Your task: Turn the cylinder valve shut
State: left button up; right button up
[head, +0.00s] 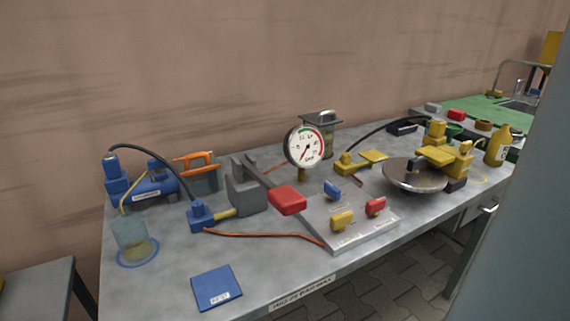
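A sloped grey valve panel (326,220) sits near the front edge of the bench. It carries a blue knob (332,190), a yellow knob (341,220) and a red knob (376,206). The labels beside them are too small to read, so I cannot tell which is the cylinder valve or how it is set. A round gauge (305,147) with a white face stands behind the panel; its needle points to the lower left. Neither of my grippers is in view.
On the grey bench (150,285), a blue tool (140,185), a glass jar (131,240) and a blue pad (216,287) are at left. A round metal dish (405,178), yellow tools (438,155) and a yellow bottle (498,146) are at right. An orange hose (260,236) crosses the bench.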

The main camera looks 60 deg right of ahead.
aim_at(333, 194)
jog(key=z, duration=2.4)
